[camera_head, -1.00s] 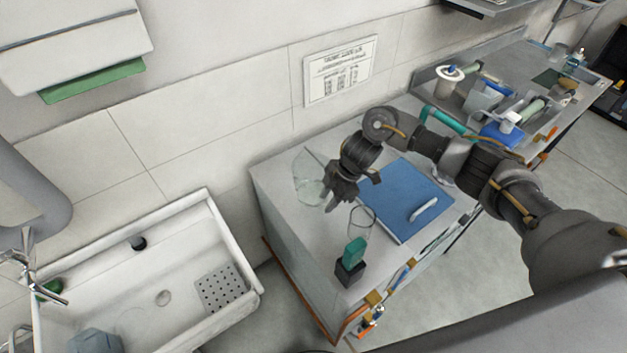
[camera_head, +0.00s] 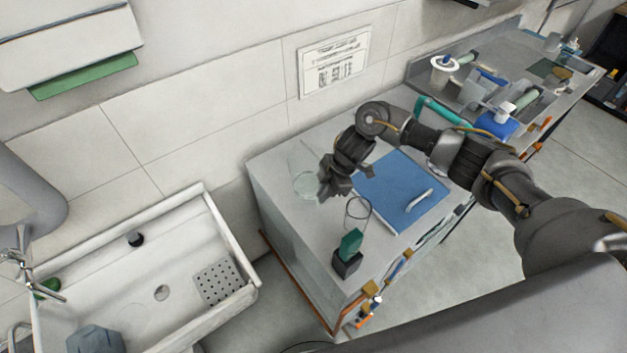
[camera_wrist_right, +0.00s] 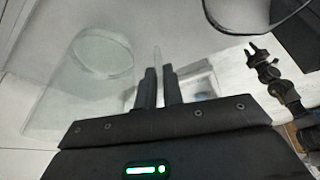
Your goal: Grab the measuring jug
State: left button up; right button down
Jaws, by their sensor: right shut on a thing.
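The measuring jug (camera_head: 304,178) is clear glass, pale and hard to see, on the left part of the grey counter in the head view. My right gripper (camera_head: 323,193) is at its right side. In the right wrist view the jug (camera_wrist_right: 72,92) lies left of my fingers, its round outline showing through the glass. There the right gripper's (camera_wrist_right: 158,88) two dark fingers are close together, shut on a thin clear edge, which looks like part of the jug, perhaps its handle. A dark jointed arm at the right of that view seems to end in my left gripper (camera_wrist_right: 258,50), small and unclear.
A glass beaker (camera_head: 358,212) stands just right of my right gripper. Near it are a dark block with a green top (camera_head: 348,250) and a blue mat (camera_head: 400,185) bearing a white handle-like item. The sink (camera_head: 160,265) is at left. Bottles and trays crowd the far counter.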

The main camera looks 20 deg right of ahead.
jog(key=shift+r, duration=0.15)
jog(key=shift+r+b, duration=0.85)
jog(key=shift+r, duration=0.15)
jog(key=s+a+r+b, duration=0.2)
jog(key=s+a+r, duration=0.5)
jog(key=s+r, duration=0.3)
jog(key=shift+s+a+r, duration=0.35)
jog(key=shift+s, duration=0.45)
jog(key=shift+b, duration=0.3)
